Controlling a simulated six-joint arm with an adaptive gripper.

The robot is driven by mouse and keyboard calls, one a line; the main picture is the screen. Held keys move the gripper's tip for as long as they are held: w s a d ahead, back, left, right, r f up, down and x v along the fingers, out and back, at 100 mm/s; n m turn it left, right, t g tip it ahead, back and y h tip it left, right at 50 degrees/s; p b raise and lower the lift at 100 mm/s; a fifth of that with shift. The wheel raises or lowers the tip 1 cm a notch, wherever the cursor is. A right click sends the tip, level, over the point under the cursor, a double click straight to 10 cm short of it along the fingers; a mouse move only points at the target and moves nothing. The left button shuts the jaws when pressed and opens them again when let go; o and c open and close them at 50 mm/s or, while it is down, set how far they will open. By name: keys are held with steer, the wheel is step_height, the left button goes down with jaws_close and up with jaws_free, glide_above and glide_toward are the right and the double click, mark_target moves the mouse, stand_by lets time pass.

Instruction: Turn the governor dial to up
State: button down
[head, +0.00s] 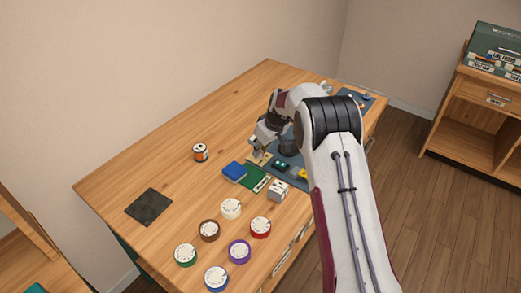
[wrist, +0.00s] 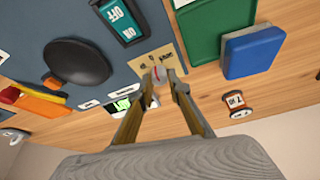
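A small tan plate (wrist: 143,62) with dark lettering lies on the blue-grey panel (wrist: 60,20) in the wrist view. A small knob with a red and white mark (wrist: 156,73) shows at its edge. My gripper (wrist: 166,77) points at this knob, with its two fingertips close on either side. I cannot tell whether they touch or grip it. A large round black knob (wrist: 78,62) with an orange tip sits on the same panel. I cannot read which of them is the governor dial. In the head view my gripper (head: 257,152) is low over the panel's left edge, partly hidden.
A green ON/OFF switch (wrist: 122,18), a green board (wrist: 200,28) and a blue box (wrist: 252,50) are close by. An orange spool (head: 201,152) stands to the left. The table's back left is clear.

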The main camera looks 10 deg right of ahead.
steer(key=shift+n, duration=0.3)
steer(key=shift+d+n+g+y, duration=0.1)
steer(key=shift+n+g+y, duration=0.5)
steer(key=shift+n, duration=1.3)
steer(key=c, duration=1.9)
jaws_free()
steer(key=shift+r, duration=0.15)
